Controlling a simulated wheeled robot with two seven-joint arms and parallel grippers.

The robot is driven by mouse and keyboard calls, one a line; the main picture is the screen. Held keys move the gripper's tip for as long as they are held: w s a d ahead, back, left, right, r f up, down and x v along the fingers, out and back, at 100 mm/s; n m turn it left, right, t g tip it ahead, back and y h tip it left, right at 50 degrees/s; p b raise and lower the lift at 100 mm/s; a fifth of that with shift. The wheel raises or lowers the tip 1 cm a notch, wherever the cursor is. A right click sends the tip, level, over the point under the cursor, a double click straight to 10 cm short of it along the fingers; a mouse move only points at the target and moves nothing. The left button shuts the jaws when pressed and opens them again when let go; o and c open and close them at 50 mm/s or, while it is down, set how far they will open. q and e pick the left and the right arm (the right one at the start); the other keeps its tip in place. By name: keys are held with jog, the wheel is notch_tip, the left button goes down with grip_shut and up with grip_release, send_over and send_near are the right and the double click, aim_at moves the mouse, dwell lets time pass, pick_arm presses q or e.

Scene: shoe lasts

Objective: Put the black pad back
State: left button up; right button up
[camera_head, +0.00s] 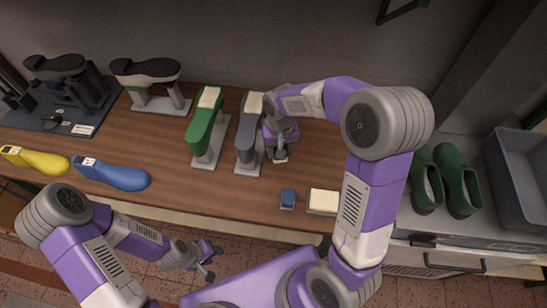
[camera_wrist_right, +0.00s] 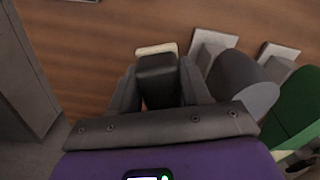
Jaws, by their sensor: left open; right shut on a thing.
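A dark block with a cream strip at its far edge, seemingly the black pad (camera_wrist_right: 157,68), is between the fingers of my right gripper (camera_wrist_right: 158,85) in the right wrist view. My right gripper (camera_head: 280,152) is shut on it, over the wooden bench just right of the grey shoe last. In the head view the gripper mostly hides the block; a small pale part shows below the fingers. I cannot tell whether the block touches the bench. My left gripper (camera_head: 210,262) is open and empty, low in front of the bench.
A grey last (camera_head: 247,135) and a green last (camera_head: 206,125) stand on the bench (camera_head: 165,145). Blue (camera_head: 120,178) and yellow (camera_head: 40,160) lasts lie left. A small blue block (camera_head: 288,199) and a cream-topped tray (camera_head: 323,201) sit at the front edge. Green clogs (camera_head: 460,180) stand right.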

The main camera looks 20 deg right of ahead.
jog(key=d+f+m, duration=0.4)
jog(key=d, duration=0.1)
send_over(292, 171)
notch_tip(292, 171, down, 4)
jog(key=shift+f, duration=0.1)
pick_arm(q)
jog(key=shift+s+b, duration=0.1)
jog(key=shift+b, duration=0.2)
pick_arm(e)
jog(key=shift+w+f, duration=0.1)
jog(key=shift+f, duration=2)
jog(key=shift+f, duration=0.15)
jog(key=o, duration=1)
pick_arm(q)
jog(key=shift+f, duration=0.15)
